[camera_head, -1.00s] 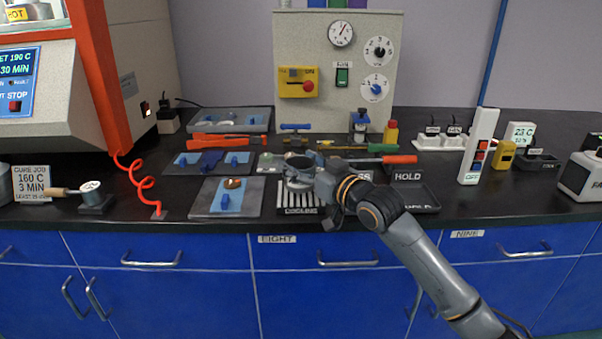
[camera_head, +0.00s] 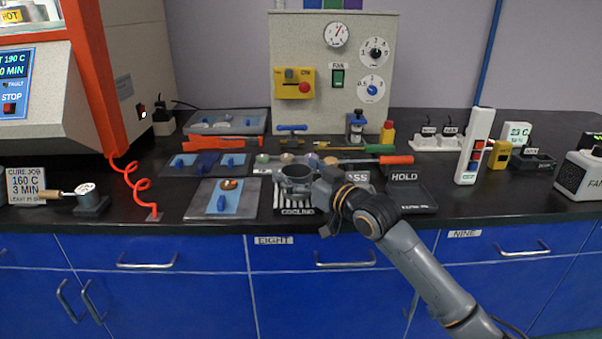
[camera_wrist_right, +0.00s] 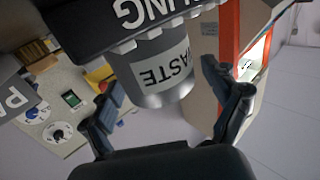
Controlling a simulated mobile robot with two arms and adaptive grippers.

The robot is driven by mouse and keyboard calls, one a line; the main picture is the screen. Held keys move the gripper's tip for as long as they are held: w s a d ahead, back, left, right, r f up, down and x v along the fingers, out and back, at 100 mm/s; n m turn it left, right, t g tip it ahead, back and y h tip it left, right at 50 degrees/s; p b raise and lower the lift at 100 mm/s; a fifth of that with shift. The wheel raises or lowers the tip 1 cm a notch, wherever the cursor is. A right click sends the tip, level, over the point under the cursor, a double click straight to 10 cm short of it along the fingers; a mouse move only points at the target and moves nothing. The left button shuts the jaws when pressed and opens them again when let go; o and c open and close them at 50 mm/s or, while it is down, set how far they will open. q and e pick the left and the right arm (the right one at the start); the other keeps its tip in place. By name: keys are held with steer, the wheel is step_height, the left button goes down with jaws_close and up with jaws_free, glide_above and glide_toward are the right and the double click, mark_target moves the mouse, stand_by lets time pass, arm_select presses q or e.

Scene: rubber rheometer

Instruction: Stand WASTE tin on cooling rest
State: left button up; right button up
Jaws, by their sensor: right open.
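The grey WASTE tin (camera_head: 294,180) stands upright on the black, ribbed cooling rest (camera_head: 284,207) near the front of the bench. In the right wrist view, which is upside down, the tin (camera_wrist_right: 165,78) shows its WASTE label, and its base meets the rest (camera_wrist_right: 120,25). My right gripper (camera_head: 318,190) is just right of the tin. In the wrist view its fingers (camera_wrist_right: 162,92) are spread apart with the tin beyond and between them, and I see no finger pressed on it. The left gripper is out of view.
Right of the rest are the HOLD tray (camera_head: 416,200) and a partly hidden tray. A mould plate (camera_head: 220,200) lies to the left. Behind are an orange-handled tool (camera_head: 394,160) and small coloured pieces. The orange-framed machine (camera_head: 90,75) stands far left.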

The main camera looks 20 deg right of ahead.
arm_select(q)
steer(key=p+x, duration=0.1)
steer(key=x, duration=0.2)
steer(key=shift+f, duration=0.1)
arm_select(e)
steer(key=v, duration=1.2)
